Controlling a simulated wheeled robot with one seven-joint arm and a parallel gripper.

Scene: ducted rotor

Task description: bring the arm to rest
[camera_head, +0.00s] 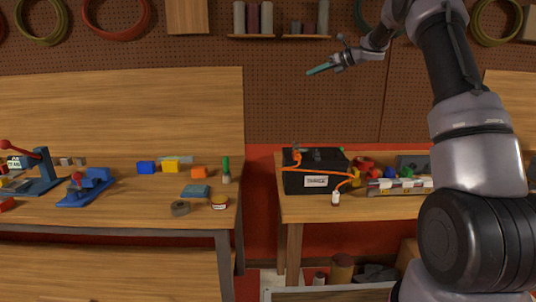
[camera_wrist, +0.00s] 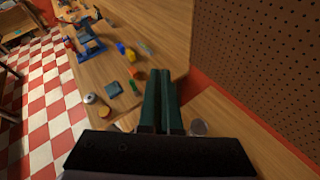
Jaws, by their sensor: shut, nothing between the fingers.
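My arm reaches up along the right side in the head view and bends over to the left at the top. My gripper (camera_head: 321,69) hangs in the air in front of the pegboard, well above the benches, with its teal fingers together. In the wrist view my gripper (camera_wrist: 167,78) shows two dark green fingers lying side by side with nothing held between them. No object touches the fingers in the head view.
The left bench (camera_head: 120,215) holds a blue vise (camera_head: 86,187), blocks and a tape roll (camera_head: 180,208). The right bench (camera_head: 380,207) carries a black box (camera_head: 315,172) with an orange cord. A gap separates the benches. Shelves (camera_head: 279,37) and coiled hoses (camera_head: 115,18) hang on the pegboard.

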